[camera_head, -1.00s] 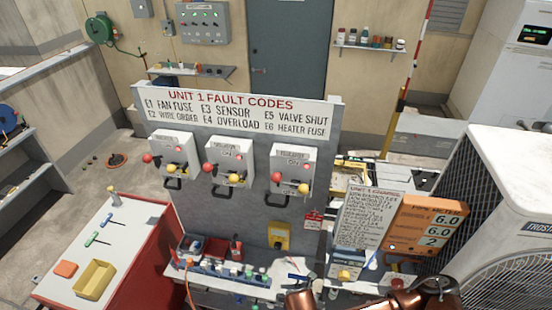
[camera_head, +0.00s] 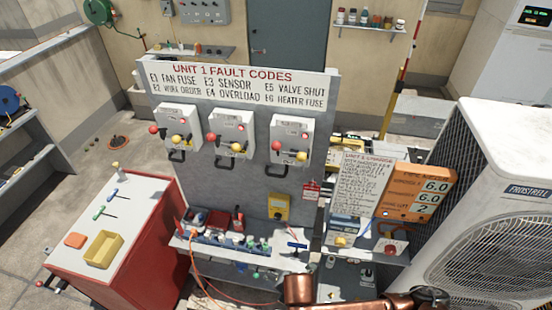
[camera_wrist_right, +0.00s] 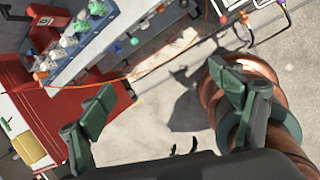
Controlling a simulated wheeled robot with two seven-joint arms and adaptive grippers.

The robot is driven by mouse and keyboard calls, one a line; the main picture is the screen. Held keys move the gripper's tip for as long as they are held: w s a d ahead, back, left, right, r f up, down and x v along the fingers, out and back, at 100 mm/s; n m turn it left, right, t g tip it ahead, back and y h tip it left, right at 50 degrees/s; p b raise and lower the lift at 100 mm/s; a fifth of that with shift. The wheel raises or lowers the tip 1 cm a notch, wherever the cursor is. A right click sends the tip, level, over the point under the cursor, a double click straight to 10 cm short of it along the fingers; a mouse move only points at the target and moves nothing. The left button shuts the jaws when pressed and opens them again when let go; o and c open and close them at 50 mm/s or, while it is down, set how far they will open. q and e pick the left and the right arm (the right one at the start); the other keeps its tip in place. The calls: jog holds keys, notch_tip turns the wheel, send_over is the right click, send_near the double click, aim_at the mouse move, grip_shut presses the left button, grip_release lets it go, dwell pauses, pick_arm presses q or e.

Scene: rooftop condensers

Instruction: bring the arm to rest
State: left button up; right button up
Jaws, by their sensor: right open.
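My right gripper (camera_wrist_right: 168,105) shows in the right wrist view with its two green fingers wide apart. Nothing is between them; concrete floor shows through the gap. The fingers look clear of the red cabinet and the parts shelf behind them. In the head view a copper-coloured arm section of mine (camera_head: 298,290) crosses the bottom edge, in front of the bench, and its gripper cannot be made out there. My left gripper is in neither current view.
The fault-code board (camera_head: 225,175) stands ahead, with a cluttered parts shelf (camera_wrist_right: 112,35) below it. A red cabinet with a white top (camera_head: 135,205) is left, an orange readout panel (camera_head: 418,195) and a condenser unit (camera_head: 510,170) right. Open floor (camera_head: 50,225) lies at left.

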jog(key=d+r+m+t+y, duration=0.1)
jog(key=d+r+m+y, duration=0.1)
jog(key=d+m, duration=1.1)
jog(key=s+d+f+m+g+h, duration=0.1)
jog(key=s+d+f+m+h, duration=0.15)
jog(key=s+d+m, duration=0.65)
jog(key=s+d+f+m+h, duration=0.2)
jog(key=s+d+f+m, duration=0.2)
jog(key=d+m, duration=0.55)
notch_tip(320, 180, down, 35)
jog(key=s+n+g+b, duration=0.1)
jog(key=n+g+b, duration=0.15)
jog(key=b, duration=0.55)
pick_arm(q)
notch_tip(320, 180, down, 16)
jog(key=s+b, duration=0.2)
jog(key=b, duration=0.6)
jog(key=shift+s+f, duration=0.15)
jog(key=shift+f, duration=0.05)
pick_arm(e)
jog(key=s+f, duration=1)
jog(key=f, duration=0.4)
jog(key=s+f, duration=1)
jog(key=f, duration=0.4)
jog(key=shift+s+a+n+y, duration=0.15)
jog(key=shift+s+n+y, duration=0.15)
jog(key=shift+y, duration=0.15)
